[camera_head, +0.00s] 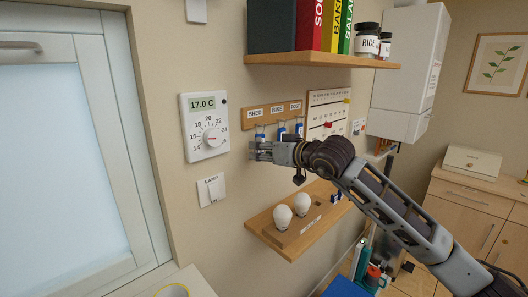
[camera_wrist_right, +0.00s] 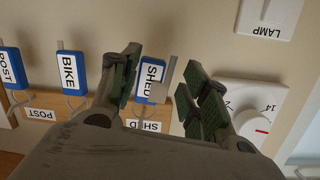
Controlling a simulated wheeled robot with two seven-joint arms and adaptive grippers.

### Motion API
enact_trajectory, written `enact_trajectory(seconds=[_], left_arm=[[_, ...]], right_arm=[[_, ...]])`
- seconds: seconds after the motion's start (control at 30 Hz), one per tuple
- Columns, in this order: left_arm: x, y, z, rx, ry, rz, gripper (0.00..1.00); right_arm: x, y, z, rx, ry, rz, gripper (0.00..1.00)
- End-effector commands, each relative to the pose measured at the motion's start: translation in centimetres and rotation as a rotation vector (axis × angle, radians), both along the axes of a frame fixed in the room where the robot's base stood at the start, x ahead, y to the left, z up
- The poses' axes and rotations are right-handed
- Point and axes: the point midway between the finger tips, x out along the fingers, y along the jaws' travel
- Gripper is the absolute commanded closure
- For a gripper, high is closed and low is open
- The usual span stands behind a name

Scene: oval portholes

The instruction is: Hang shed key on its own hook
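The shed key's blue tag marked SHED (camera_wrist_right: 151,80) is between the fingers of my right gripper (camera_wrist_right: 163,92) in the right wrist view. The left finger is close beside the tag; a gap shows on the right. I cannot tell whether the left finger touches it. The tag is at the SHED label (camera_wrist_right: 144,125) of the wooden hook board (camera_head: 250,115), apparently hanging there; its hook is partly hidden. In the head view, the right gripper (camera_head: 256,151) is just below the SHED place, and the blue tag (camera_head: 260,131) shows above it. My left gripper is not in view.
BIKE (camera_wrist_right: 71,72) and POST (camera_wrist_right: 11,67) tags hang beside it. A thermostat (camera_head: 204,126) and lamp switch (camera_head: 211,190) are close left. A shelf (camera_head: 320,60) is above; a lower shelf (camera_head: 295,236) with two bulbs is below.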

Motion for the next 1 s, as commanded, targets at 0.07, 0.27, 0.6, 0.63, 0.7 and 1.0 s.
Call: enact_trajectory(seconds=[0.07, 0.27, 0.6, 0.63, 0.7, 1.0], left_arm=[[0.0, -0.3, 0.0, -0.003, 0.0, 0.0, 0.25], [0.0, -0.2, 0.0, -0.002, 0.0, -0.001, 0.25], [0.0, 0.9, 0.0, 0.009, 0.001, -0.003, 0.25], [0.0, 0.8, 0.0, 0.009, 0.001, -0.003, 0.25], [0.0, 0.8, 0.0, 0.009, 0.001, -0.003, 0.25], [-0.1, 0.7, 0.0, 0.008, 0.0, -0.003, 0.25]], right_arm=[[0.0, 0.0, 0.0, 0.0, 0.0, 0.0, 0.41], [0.0, 0.0, 0.0, 0.0, 0.0, 0.0, 0.41], [-0.4, -0.5, 0.1, 0.0, 0.0, -0.001, 0.41], [-0.5, -0.6, 0.1, 0.0, 0.0, -0.001, 0.41], [-0.8, -0.8, 0.2, 0.0, 0.0, 0.0, 0.41], [-2.7, -2.6, 0.8, 0.0, -0.001, -0.001, 0.41]])
